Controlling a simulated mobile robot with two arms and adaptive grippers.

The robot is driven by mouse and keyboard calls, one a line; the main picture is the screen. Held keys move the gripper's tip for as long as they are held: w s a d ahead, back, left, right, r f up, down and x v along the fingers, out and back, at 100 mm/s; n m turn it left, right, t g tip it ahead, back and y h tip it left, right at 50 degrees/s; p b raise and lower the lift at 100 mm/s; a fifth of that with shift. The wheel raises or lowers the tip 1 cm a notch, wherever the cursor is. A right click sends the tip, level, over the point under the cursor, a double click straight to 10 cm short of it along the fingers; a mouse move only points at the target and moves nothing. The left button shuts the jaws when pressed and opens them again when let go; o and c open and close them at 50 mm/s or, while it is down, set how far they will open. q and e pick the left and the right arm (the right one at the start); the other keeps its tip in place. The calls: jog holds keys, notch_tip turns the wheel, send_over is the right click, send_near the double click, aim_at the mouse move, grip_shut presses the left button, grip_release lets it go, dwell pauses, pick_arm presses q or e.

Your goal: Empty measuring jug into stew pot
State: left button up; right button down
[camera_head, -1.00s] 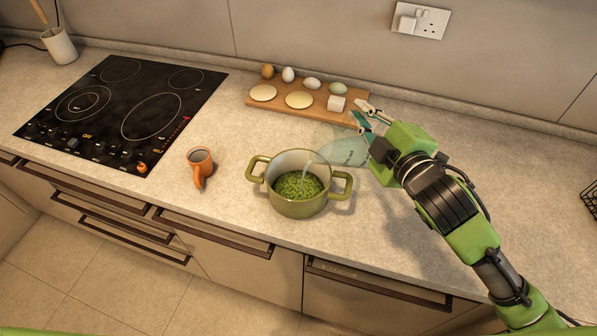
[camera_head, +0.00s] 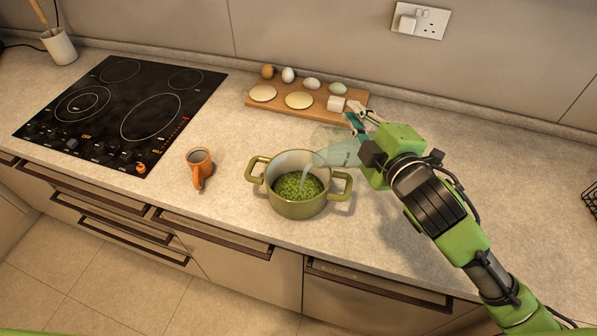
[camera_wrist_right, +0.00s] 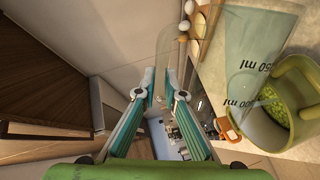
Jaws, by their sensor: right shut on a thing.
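The clear measuring jug (camera_head: 342,153) is held tilted, its mouth to the left over the right rim of the stew pot. A pale stream falls from it into the pot. The green stew pot (camera_head: 298,208) stands upright on the counter with green peas inside. My right gripper (camera_head: 353,114) is shut on the jug, to the right of and behind the pot. In the right wrist view the jug (camera_wrist_right: 258,45) shows volume marks beside the fingers, partly overlapping the pot (camera_wrist_right: 309,80). My left gripper is in no view.
A black hob (camera_head: 122,112) lies at left. The counter right of my arm is clear; a wire basket (camera_head: 592,198) shows at the right edge.

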aim_at(343, 114)
jog(key=shift+s+a+r+p, duration=0.15)
jog(key=shift+a+r+p, duration=0.3)
jog(key=shift+a, duration=0.15)
jog(key=shift+a+n, duration=0.15)
jog(key=shift+n, duration=0.15)
jog(key=shift+s+a+r+p, duration=0.15)
jog(key=shift+a+p, duration=0.2)
jog(key=shift+a, duration=0.15)
jog(key=shift+a+r+p, duration=0.1)
jog(key=shift+a+p, duration=0.05)
jog(key=shift+p, duration=0.2)
jog(key=shift+s+a+r+n, duration=0.15)
jog(key=shift+a+n, duration=0.2)
jog(key=shift+n, duration=0.05)
jog(key=shift+a+p, duration=0.1)
jog(key=shift+p, duration=0.25)
